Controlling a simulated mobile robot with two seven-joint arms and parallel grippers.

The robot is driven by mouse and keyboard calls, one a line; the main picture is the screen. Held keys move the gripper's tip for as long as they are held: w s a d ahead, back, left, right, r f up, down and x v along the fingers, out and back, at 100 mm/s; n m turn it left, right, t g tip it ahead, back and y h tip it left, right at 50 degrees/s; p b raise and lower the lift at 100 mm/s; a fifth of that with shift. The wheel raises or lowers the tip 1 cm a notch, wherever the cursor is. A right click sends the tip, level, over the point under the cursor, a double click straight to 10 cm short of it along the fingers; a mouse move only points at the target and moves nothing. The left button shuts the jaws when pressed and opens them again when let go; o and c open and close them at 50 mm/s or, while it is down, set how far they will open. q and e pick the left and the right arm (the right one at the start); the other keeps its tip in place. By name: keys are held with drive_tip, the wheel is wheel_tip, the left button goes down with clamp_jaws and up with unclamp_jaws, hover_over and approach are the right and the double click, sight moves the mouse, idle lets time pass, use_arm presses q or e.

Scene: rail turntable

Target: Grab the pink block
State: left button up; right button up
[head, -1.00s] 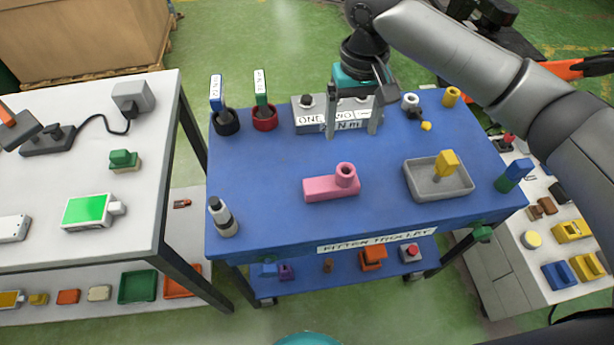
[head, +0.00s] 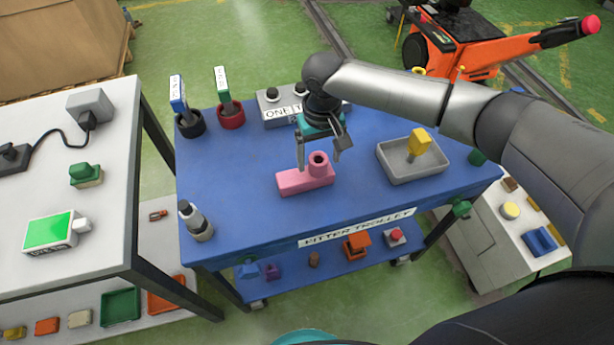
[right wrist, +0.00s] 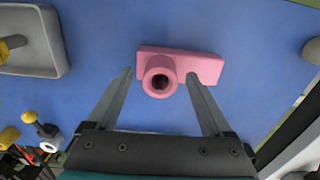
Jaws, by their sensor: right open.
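The pink block (head: 298,180) lies on the blue top of the trolley (head: 240,215). It is a flat bar with an upright hollow cylinder at its right end in the head view. My right gripper (head: 319,163) is open above that cylinder end, its fingers to either side of it in the picture. In the right wrist view the pink block (right wrist: 200,66) shows ahead of the fingertips (right wrist: 160,76), with the cylinder between them. I cannot tell whether the fingers touch it. My left gripper is not in view.
A grey tray (head: 400,172) with a yellow piece (head: 419,141) stands right of the block. A grey-and-black bottle-like item (head: 196,222) is at the front left. Black (head: 190,124) and red (head: 231,115) holders and a grey labelled box (head: 272,108) stand behind. Blue surface around the block is clear.

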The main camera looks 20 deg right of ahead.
drive_tip(key=shift+f, duration=0.55)
clamp_jaws()
drive_tip(key=shift+r, duration=0.1)
idle(0.9)
